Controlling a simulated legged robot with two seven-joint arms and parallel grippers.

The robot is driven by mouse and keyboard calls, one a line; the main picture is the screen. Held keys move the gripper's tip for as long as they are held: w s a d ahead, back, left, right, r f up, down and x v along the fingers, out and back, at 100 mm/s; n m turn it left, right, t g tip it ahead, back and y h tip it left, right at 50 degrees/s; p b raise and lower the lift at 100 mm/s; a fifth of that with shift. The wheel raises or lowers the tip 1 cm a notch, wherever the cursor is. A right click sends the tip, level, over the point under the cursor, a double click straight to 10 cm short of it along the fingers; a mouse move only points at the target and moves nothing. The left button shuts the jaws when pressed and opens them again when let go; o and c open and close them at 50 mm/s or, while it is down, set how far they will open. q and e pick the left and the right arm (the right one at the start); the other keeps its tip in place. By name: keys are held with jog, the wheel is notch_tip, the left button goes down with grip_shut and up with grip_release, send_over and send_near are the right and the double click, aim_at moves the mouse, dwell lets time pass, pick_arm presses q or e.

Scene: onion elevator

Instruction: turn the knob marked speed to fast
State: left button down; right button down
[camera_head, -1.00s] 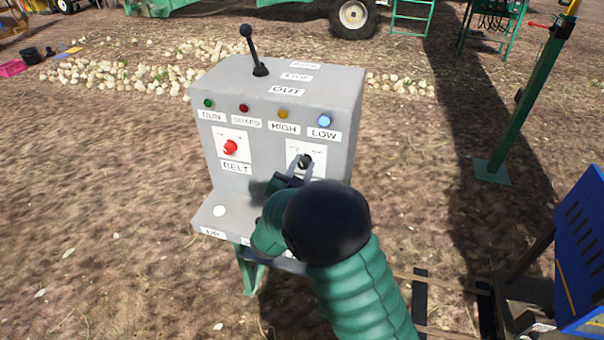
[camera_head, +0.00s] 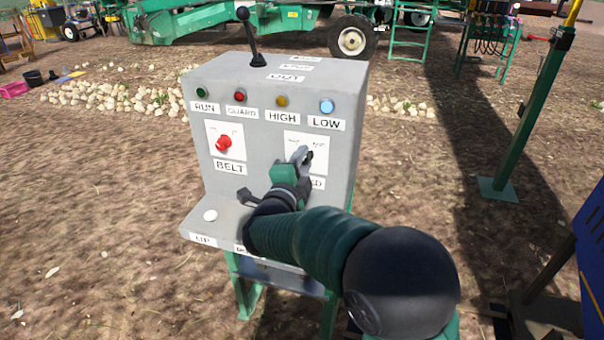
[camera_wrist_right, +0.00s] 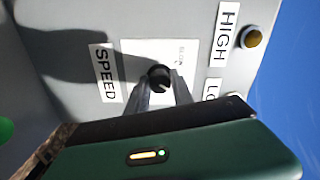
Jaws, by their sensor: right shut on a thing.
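The speed knob (camera_wrist_right: 160,77) is small and black, on a white plate beside the SPEED label (camera_wrist_right: 104,73) in the right wrist view. In the head view the knob (camera_head: 308,157) sits at the right of the grey control box (camera_head: 262,120), mostly hidden behind my gripper. My right gripper (camera_wrist_right: 162,88) is shut on the knob, one finger on each side of it. It also shows in the head view (camera_head: 302,157). The scale on the plate is too small and covered to read fully. My left gripper is not in view.
A red belt knob (camera_head: 224,143) is left on the same face. Above are several lamps, with the blue LOW lamp (camera_head: 326,106) bright. A black lever (camera_head: 250,38) stands on top. A white button (camera_head: 210,215) is on the lower ledge. A green post (camera_head: 527,115) stands right.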

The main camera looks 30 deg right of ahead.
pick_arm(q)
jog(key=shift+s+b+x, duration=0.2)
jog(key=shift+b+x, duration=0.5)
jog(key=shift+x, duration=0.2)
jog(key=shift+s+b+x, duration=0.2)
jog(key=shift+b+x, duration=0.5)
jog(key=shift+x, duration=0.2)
pick_arm(e)
jog(key=shift+s+f+m, duration=0.1)
jog(key=shift+f+m, duration=0.15)
jog(key=shift+m, duration=0.45)
jog(key=shift+f+m, duration=0.2)
jog(key=shift+m, duration=0.5)
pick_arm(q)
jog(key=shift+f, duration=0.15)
pick_arm(e)
jog(key=c, duration=1.3)
grip_release()
jog(key=shift+r, duration=0.1)
jog(key=shift+o, duration=1)
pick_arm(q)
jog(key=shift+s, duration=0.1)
pick_arm(e)
jog(key=shift+r, duration=0.15)
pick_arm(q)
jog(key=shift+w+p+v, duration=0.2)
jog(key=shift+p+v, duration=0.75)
pick_arm(e)
jog(key=v, duration=1.7)
